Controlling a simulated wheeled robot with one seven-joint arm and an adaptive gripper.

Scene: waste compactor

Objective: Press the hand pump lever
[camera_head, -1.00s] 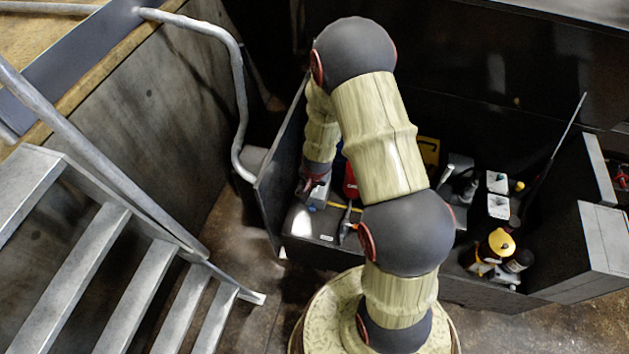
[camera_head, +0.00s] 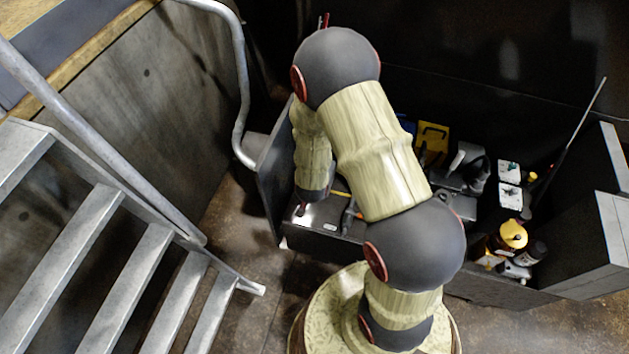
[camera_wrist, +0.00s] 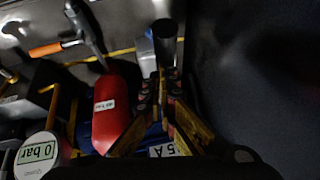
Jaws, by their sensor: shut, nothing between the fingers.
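In the wrist view my gripper (camera_wrist: 168,78) is shut and empty, its fingers pointing up the picture. A dark, round-ended bar (camera_wrist: 165,40), possibly the hand pump lever, lies just beyond the fingertips; I cannot tell whether they touch it. A red cylinder (camera_wrist: 113,108) with a white label is left of the fingers. A gauge reading "0 bar" (camera_wrist: 40,152) is at the lower left. In the head view my wrist (camera_head: 314,190) reaches down over the left end of the dark bench (camera_head: 325,243); my fingers and the bar cannot be made out there.
An orange-handled tool (camera_wrist: 60,47) and a yellow strip (camera_wrist: 95,58) lie left in the wrist view. A dark panel (camera_wrist: 250,80) stands close on the right. In the head view, metal stairs (camera_head: 130,270) stand left, and bottles (camera_head: 510,237) crowd the bench's right end.

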